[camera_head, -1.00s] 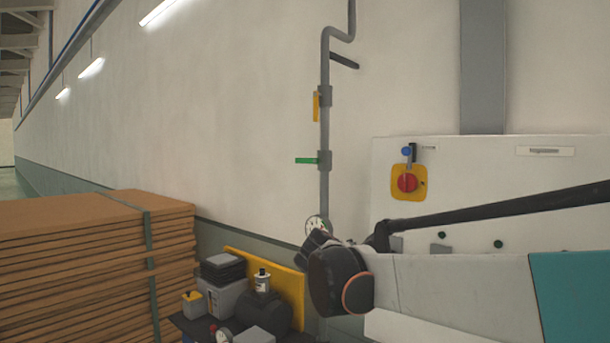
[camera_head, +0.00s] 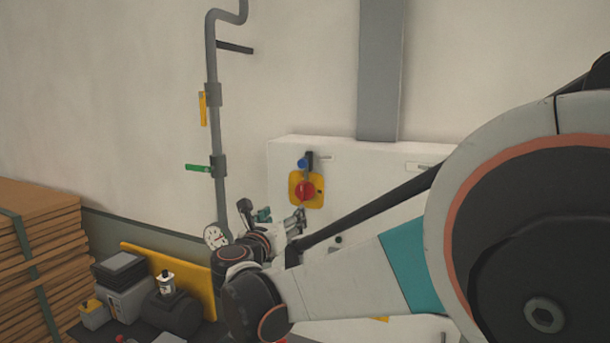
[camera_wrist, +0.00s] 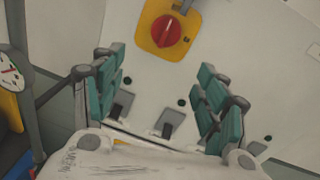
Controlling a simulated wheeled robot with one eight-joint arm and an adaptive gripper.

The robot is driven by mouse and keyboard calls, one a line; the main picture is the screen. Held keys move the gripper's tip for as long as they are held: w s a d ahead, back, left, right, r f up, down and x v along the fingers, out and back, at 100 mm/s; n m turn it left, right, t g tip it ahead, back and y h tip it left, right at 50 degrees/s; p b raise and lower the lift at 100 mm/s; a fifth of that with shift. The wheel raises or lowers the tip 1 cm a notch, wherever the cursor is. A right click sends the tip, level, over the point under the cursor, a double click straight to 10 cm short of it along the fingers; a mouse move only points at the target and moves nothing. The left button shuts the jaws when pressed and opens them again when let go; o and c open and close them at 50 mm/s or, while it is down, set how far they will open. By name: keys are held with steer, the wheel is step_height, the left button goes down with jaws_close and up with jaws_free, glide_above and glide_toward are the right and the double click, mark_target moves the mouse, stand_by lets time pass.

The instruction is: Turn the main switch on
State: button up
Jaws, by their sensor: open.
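The main switch is a red rotary knob (camera_head: 305,191) on a yellow plate (camera_head: 293,204), on the front of a white cabinet (camera_head: 285,150) against the wall. A blue item (camera_head: 302,163) and a dark latch-like part sit just above the knob. In the wrist view the red knob (camera_wrist: 167,31) is at the top centre, beyond my fingers. My gripper (camera_wrist: 160,95) is open and empty, with its teal-padded fingers apart. In the head view my gripper (camera_head: 279,217) is just left of and below the knob, not seen touching it.
A grey pipe (camera_head: 217,130) with yellow (camera_head: 203,108) and green (camera_head: 198,168) handles runs down the wall to a gauge (camera_head: 216,236). Stacked boards (camera_head: 40,260) and a cart with containers (camera_head: 125,300) stand at left. Small dark parts sit lower on the cabinet.

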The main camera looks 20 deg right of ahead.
mark_target(302, 195)
steer(key=shift+n, duration=0.3)
steer(key=x, duration=0.4)
steer(key=p+x, duration=0.1)
steer(key=x, duration=0.4)
steer(key=r+x, duration=0.1)
steer(key=x, duration=0.4)
steer(key=shift+s+d+r+p, duration=0.1)
steer(key=shift+d+p, duration=0.15)
steer(key=shift+p, duration=0.15)
steer(key=c, duration=1)
